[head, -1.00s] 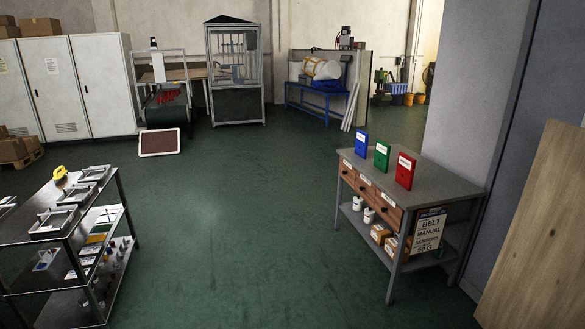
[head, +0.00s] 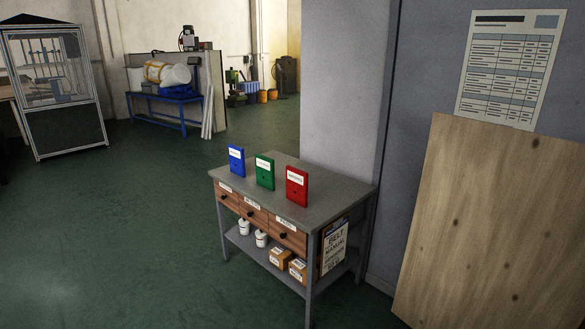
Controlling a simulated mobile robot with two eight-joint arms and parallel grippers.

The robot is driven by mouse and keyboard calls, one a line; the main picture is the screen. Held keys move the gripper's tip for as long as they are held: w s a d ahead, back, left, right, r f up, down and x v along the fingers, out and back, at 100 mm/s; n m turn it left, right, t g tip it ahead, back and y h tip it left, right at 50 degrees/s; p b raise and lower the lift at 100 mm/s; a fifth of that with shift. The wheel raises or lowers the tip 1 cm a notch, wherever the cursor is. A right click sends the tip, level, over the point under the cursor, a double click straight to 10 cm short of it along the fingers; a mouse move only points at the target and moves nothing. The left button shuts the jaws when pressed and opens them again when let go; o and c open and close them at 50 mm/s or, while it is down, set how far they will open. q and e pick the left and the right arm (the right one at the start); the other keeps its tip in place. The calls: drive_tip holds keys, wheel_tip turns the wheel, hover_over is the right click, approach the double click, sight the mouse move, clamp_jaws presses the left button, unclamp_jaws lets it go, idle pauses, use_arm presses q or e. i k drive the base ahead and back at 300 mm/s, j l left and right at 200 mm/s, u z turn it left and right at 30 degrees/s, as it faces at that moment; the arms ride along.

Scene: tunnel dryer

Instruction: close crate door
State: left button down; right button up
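I see no crate and no crate door that I can make out in the head view. Neither of my grippers shows in the picture. The nearest furniture is a grey workbench (head: 340,190) with three brown wooden drawers (head: 254,215) that look shut. On its top stand a blue box (head: 236,160), a green box (head: 265,171) and a red box (head: 297,186), all upright.
A large wooden board (head: 490,230) leans at the right below a wall chart (head: 510,68). A glass-sided cabinet (head: 58,85) stands at the far left. A blue table (head: 175,108) stands at the back. The green floor (head: 120,220) at the left is clear.

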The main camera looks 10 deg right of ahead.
sight(496, 240)
drive_tip(key=i+l+z, duration=0.15)
drive_tip(key=i+z, duration=0.3)
drive_tip(key=i+l+z, duration=0.1)
drive_tip(key=i+z, duration=0.15)
drive_tip(key=z, duration=0.2)
drive_tip(key=i+j+z, duration=0.15)
drive_tip(key=i+z, duration=0.3)
drive_tip(key=i+l, duration=0.1)
drive_tip(key=i, duration=1.45)
drive_tip(key=i+j, duration=0.15)
drive_tip(key=i, duration=0.15)
drive_tip(key=i+j+z, duration=0.1)
drive_tip(key=i, duration=0.2)
